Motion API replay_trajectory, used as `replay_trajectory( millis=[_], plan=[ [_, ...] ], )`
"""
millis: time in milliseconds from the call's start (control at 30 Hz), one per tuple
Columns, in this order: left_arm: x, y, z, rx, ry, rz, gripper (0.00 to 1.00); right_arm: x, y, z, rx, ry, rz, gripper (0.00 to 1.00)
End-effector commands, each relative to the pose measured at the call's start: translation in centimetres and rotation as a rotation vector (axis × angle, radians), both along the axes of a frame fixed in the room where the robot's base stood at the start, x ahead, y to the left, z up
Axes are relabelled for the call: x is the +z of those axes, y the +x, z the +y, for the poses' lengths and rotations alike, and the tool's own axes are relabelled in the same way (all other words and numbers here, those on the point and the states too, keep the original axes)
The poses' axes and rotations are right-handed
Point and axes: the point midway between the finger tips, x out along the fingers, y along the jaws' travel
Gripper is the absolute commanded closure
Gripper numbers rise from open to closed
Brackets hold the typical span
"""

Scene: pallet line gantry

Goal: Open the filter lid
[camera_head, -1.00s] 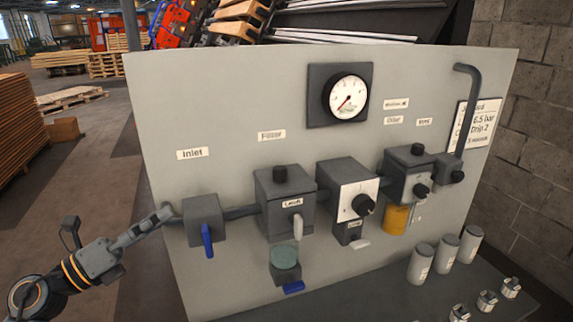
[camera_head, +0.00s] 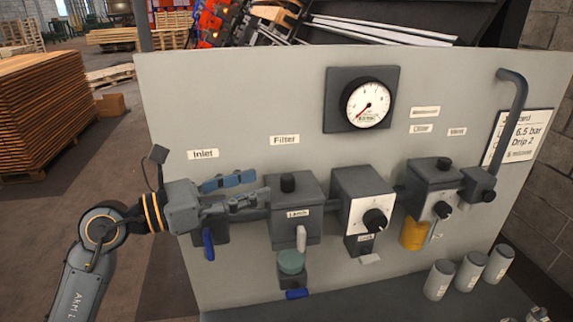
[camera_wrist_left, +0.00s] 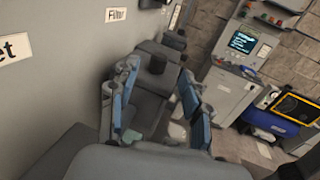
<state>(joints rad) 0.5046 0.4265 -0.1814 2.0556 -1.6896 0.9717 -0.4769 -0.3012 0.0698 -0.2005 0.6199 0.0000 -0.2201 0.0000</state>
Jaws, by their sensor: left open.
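The filter unit (camera_head: 293,222) is a dark grey box with a black knob on top, below the "Filter" label on the grey panel. A white latch lever (camera_head: 301,238) hangs from its front below the "Latch" tag. A greenish bowl (camera_head: 291,261) sits under it, with a blue handle below. My left gripper (camera_head: 262,190) is open, in front of the panel at the filter's left side, pointing right at it. In the left wrist view the filter box (camera_wrist_left: 150,80) shows between the two blue-padded fingers; I cannot tell if they touch it. My right gripper is not in view.
The inlet valve's blue handle (camera_head: 208,244) hangs below my left gripper. To the right are a regulator box (camera_head: 362,205) with a black dial, a gauge (camera_head: 367,103), and another unit with a yellow bowl (camera_head: 415,233). Grey canisters (camera_head: 440,279) stand on the lower right shelf.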

Motion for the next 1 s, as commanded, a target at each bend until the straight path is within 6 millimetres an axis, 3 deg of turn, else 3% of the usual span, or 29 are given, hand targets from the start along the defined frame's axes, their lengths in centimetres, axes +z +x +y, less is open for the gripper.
replay_trajectory(
  millis=[33,300,500,767,1000],
  plan=[
    [0.7,0.5,-1.1,-0.003,-0.005,0.003,0.52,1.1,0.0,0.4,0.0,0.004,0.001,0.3],
    [0.3,2.6,-5.2,-0.001,-0.003,0.003,0.52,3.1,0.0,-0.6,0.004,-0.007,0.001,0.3],
    [0.0,3.1,-6.3,0.0,-0.001,0.003,0.52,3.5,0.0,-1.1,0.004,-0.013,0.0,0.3],
    [-0.1,3.2,-6.4,0.0,0.0,0.001,0.52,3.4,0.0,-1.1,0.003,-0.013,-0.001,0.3],
    [0.0,3.2,-6.4,0.0,-0.001,0.002,0.97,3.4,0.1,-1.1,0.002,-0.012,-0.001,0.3]
  ],
)
